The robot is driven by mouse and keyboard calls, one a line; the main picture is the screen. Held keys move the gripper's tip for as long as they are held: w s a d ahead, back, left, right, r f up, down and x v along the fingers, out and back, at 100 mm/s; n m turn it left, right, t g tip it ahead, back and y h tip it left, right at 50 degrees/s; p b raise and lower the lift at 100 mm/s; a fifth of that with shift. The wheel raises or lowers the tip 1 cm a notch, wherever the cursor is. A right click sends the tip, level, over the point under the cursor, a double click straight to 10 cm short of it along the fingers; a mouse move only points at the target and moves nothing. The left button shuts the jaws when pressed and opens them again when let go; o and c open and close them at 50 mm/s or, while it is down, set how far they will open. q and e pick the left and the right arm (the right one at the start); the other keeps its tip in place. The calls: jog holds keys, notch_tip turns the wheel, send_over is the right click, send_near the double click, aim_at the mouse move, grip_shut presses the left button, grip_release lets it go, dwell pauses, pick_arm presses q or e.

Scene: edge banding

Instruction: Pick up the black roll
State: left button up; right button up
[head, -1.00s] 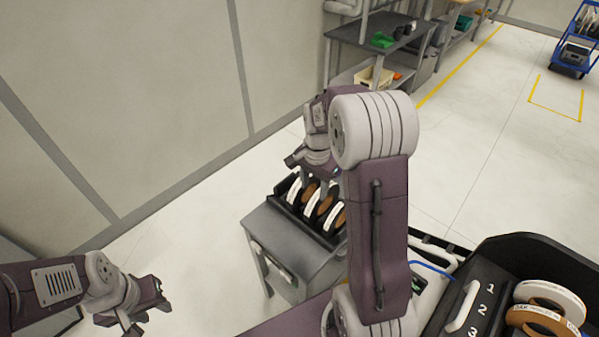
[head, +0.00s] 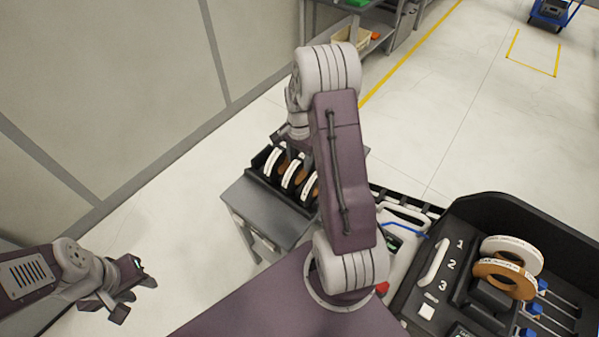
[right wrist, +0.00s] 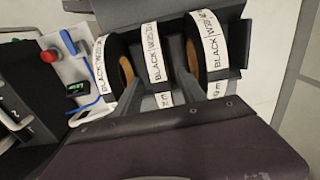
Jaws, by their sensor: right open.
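Three rolls with white labels reading BLACK stand upright in a dark holder on a small grey cart. In the head view they are the left roll (head: 274,161), the middle roll (head: 293,173) and the right roll (head: 310,186). In the right wrist view they show as the left (right wrist: 103,66), middle (right wrist: 155,62) and right (right wrist: 209,45) rolls. My right gripper (right wrist: 172,88) is open over them, its fingers apart on either side of the middle roll; contact cannot be told. My right arm partly hides it in the head view. My left gripper (head: 134,292) is open and empty at lower left.
The grey cart (head: 262,214) holds the rack. At right, a black numbered station (head: 440,300) carries a white roll (head: 514,247) and a brown roll (head: 500,276). A red button (right wrist: 48,56) shows beside the rack. A wall panel stands at left; open floor lies beyond.

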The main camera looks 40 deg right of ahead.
notch_tip(320, 180, down, 3)
jog(key=shift+a+r, duration=0.1)
jog(key=shift+r, duration=0.05)
jog(key=shift+w+f, duration=0.1)
jog(key=shift+f, duration=0.25)
jog(key=shift+r, duration=0.1)
grip_shut()
dwell(0.9)
